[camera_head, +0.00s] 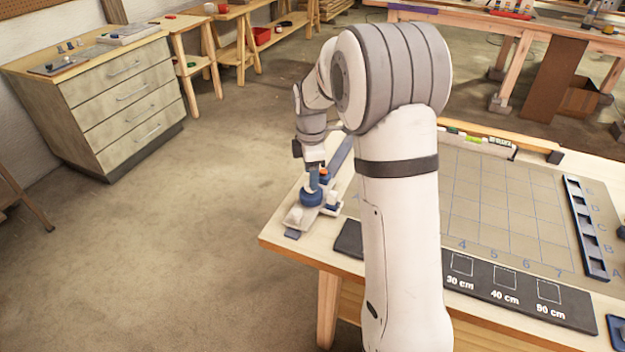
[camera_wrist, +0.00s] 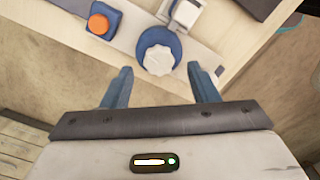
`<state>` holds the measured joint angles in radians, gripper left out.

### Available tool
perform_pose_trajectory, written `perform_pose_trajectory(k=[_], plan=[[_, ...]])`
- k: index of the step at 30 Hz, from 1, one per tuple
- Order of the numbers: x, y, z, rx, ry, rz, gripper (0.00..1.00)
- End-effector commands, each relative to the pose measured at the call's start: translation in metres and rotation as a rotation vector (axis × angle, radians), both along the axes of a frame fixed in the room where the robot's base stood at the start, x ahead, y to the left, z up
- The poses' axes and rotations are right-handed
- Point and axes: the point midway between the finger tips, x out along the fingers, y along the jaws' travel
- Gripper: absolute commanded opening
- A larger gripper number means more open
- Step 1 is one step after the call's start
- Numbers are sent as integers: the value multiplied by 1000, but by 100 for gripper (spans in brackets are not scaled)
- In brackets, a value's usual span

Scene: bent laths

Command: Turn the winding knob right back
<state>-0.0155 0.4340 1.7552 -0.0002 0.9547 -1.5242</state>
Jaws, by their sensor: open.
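The winding knob looks like a white, lobed cap (camera_wrist: 158,60) on a round blue base (camera_wrist: 151,36) in the wrist view. In the head view the blue base (camera_head: 311,197) shows at the table's left corner, with my gripper (camera_head: 314,180) right over it. In the wrist view my gripper (camera_wrist: 161,82) is open, its two blue fingers apart on either side of the knob and a little short of it. The fingers do not visibly touch the knob. In the head view my gripper partly hides the knob.
An orange button on a blue block (camera_wrist: 103,18) and a white block (camera_wrist: 187,14) stand close by the knob. The table (camera_head: 285,243) carries a gridded board (camera_head: 500,210), a dark label strip (camera_head: 520,290) and a blue slotted rack (camera_head: 585,228). Open floor lies left.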

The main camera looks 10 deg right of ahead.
Motion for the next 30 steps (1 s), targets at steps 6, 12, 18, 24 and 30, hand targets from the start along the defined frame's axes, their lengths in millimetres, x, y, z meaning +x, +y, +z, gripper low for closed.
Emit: perform_pose_trajectory(k=[6,12,18,24,30], plan=[[0,0,36,0,-1,0,54],[-1,0,48,0,3,0,54],[-1,0,49,0,3,0,54],[-1,0,48,0,3,0,54],[-29,-2,68,2,-27,-153,54]])
